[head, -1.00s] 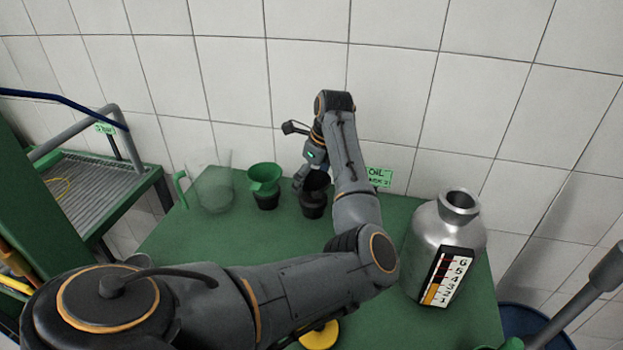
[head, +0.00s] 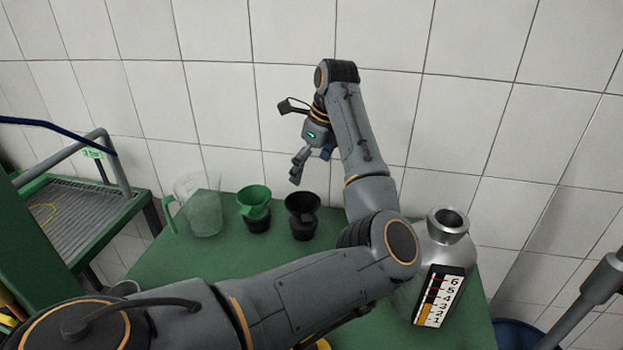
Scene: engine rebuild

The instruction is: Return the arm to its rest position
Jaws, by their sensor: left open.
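My left gripper (head: 310,169) is open and empty. It points down above and slightly behind the black funnel-topped cup (head: 302,222), with a clear gap between. My left arm reaches across the green table from the lower left, its elbow in front of the metal bottle. My right gripper is not in view.
A clear jug with a green handle (head: 205,212) and a green funnel on a black base (head: 254,200) stand left of the black cup. A metal bottle with a numbered gauge (head: 447,228) stands at right. A tiled wall is behind. A grey bar (head: 590,290) rises at far right.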

